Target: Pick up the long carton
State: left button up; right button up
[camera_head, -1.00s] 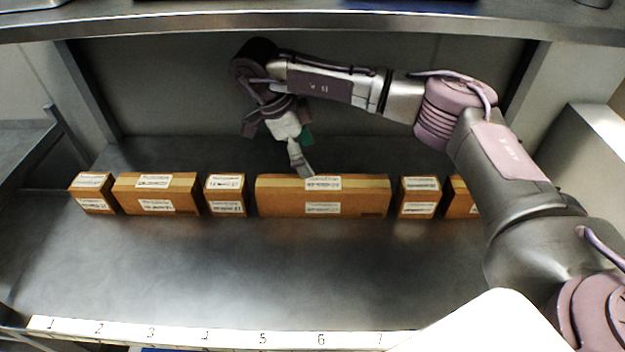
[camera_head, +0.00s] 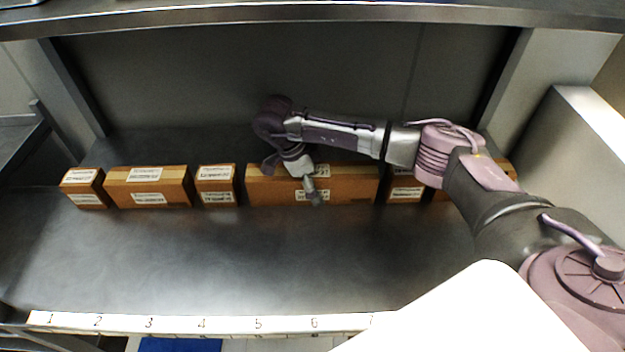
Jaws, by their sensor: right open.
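The long carton (camera_head: 265,187) is a brown box with white labels, the widest in a row on the metal shelf. It stands in the middle of the row. My right gripper (camera_head: 311,190) is open and reaches down over the long carton, with a finger in front of its labelled face. The gripper hides part of the top and the labels. I cannot tell whether it touches the carton. My left gripper is not in view.
Smaller cartons stand left of it (camera_head: 216,186), (camera_head: 147,187), (camera_head: 83,189). Another carton (camera_head: 405,190) stands close on the right, and one beyond it is partly behind my arm. The shelf (camera_head: 200,260) in front is clear. A numbered strip (camera_head: 175,324) runs along the front edge. An upper shelf (camera_head: 300,14) hangs above.

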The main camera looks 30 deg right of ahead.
jog(key=shift+s+f, duration=0.1)
jog(key=c, duration=1.5)
